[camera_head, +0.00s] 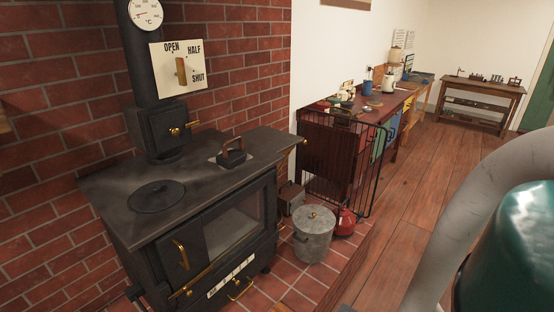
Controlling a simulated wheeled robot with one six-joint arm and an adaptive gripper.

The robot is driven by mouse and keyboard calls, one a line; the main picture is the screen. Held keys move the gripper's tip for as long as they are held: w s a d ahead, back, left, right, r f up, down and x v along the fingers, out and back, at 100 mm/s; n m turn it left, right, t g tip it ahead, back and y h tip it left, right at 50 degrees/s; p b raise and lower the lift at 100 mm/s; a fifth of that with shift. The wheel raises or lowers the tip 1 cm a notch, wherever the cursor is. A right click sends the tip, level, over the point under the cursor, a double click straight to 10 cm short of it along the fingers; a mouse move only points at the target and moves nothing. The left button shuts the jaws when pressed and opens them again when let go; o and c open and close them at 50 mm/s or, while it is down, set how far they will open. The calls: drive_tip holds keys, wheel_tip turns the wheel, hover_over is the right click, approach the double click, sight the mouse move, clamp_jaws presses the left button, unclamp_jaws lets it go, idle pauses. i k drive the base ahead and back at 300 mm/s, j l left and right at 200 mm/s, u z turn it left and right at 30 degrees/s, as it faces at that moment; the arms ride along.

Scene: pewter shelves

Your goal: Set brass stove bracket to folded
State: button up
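The black stove (150,216) stands on the left against a brick wall. A small brass piece (303,141) shows at the right end of its flat top. It may be the brass stove bracket, but it is too small to tell whether it is folded. Other brass parts are the door handle (181,255), a rail (190,284) along the front, a lower drawer handle (240,290) and a knob (175,131) on the flue box. My gripper is not in view.
A flat iron (231,153) rests on the stove top. A brass lever (181,71) on the OPEN/HALF/SHUT plate points up. A lidded metal bucket (313,240), a red can (345,222) and a black wire guard (372,172) stand right of the stove. The wooden floor beyond is clear.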

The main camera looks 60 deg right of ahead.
sight(289, 150)
drive_tip(key=l, duration=1.55)
